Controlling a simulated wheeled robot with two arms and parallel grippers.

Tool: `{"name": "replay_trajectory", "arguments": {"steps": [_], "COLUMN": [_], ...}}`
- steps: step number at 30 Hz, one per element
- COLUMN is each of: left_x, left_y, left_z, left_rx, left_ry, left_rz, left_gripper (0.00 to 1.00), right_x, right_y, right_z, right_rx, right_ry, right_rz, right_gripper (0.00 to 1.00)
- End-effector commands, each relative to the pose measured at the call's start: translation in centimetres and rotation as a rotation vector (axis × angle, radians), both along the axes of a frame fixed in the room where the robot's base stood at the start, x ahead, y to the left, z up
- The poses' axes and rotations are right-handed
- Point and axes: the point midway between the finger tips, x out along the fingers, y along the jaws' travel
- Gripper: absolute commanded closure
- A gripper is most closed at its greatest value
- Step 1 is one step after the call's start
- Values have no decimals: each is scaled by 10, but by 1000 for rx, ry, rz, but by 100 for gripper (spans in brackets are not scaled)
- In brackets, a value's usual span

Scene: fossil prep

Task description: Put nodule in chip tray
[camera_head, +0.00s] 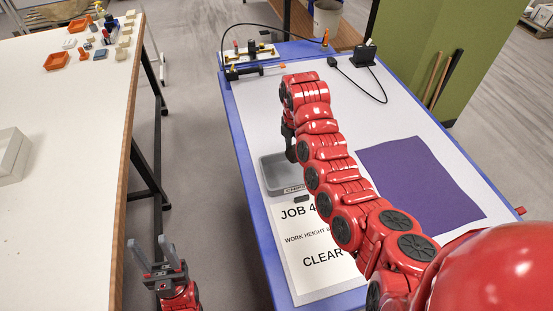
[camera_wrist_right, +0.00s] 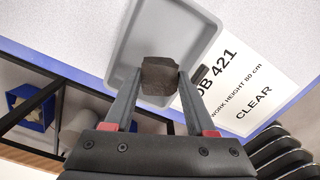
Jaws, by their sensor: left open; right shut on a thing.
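The nodule (camera_wrist_right: 160,76) is a dark brown, blocky lump. My right gripper (camera_wrist_right: 152,82) is shut on it, with a finger on either side. In the right wrist view the nodule appears over the grey chip tray (camera_wrist_right: 128,52); its height above the floor of the tray is hard to tell. In the head view the chip tray (camera_head: 272,171) sits on the blue-edged table, partly behind my right arm, and the nodule is hidden there. My right gripper (camera_head: 289,150) shows as a dark shape at the tray's far side. My left gripper (camera_head: 150,246) is open and empty, low beside the white-topped table.
A printed job sheet (camera_head: 312,250) lies in front of the tray, with a small dark piece (camera_head: 301,198) on it. A purple mat (camera_head: 418,182) lies to the right. A tool stand (camera_head: 250,60) and cable are at the back. Another table (camera_head: 70,120) stands left.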

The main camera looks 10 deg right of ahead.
Motion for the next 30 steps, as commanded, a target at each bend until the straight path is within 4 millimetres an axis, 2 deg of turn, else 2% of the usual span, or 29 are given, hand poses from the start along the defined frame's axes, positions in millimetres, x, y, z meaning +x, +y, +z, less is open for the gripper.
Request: {"name": "replay_trajectory", "arguments": {"steps": [5, 12, 17, 24, 30], "left_x": [0, 0, 0, 0, 0], "left_y": [0, 0, 0, 0, 0], "left_z": [8, 23, 26, 30, 30], "left_rx": [0, 0, 0, 0, 0], "left_ry": [1, 0, 0, 0, 0], "left_rz": [0, 0, 0, 0, 0], "left_gripper": [50, 50, 50, 50, 50], "right_x": [-1, -2, -1, -1, 0], "right_y": [0, 1, 0, 0, 0], "right_z": [-10, -55, -66, -94, -100], "right_rx": [1, -1, -1, -3, 0], "right_ry": [6, 9, 3, 3, -1], "right_rz": [0, 2, 1, 2, -2], "right_gripper": [100, 100, 100, 100, 100]}}
